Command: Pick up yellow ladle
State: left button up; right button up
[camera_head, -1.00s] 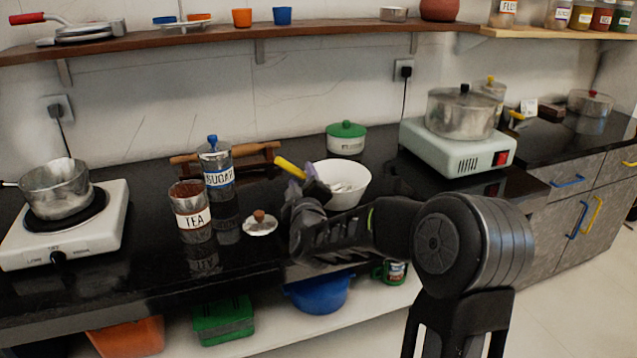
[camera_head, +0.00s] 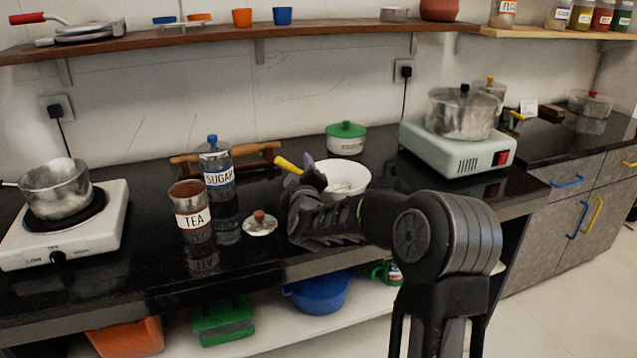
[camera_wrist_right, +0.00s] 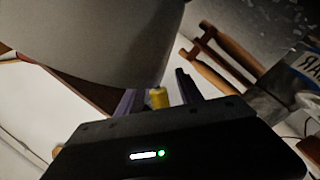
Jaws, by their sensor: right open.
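The yellow ladle's handle (camera_head: 288,165) sticks up to the left from the white bowl (camera_head: 352,180) on the black counter. The rest of the ladle is hidden by my right gripper and the bowl. My right gripper (camera_head: 304,170) is at the bowl's left side, by the handle. In the right wrist view, the gripper (camera_wrist_right: 157,95) is open, with the yellow handle (camera_wrist_right: 159,97) showing between its two purple-tipped fingers. I cannot tell whether either finger touches it. The bowl (camera_wrist_right: 100,40) fills the upper left there. My left gripper is not in view.
A green-lidded pot (camera_head: 346,138) stands behind the bowl. A hotplate (camera_head: 455,147) is at the right.

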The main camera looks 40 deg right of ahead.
grip_shut()
dwell(0.3)
jog(key=shift+r, duration=0.15)
dwell(0.3)
notch_tip(320, 180, up, 10)
jog(key=p, duration=0.2)
jog(key=shift+p, duration=0.3)
dwell(0.4)
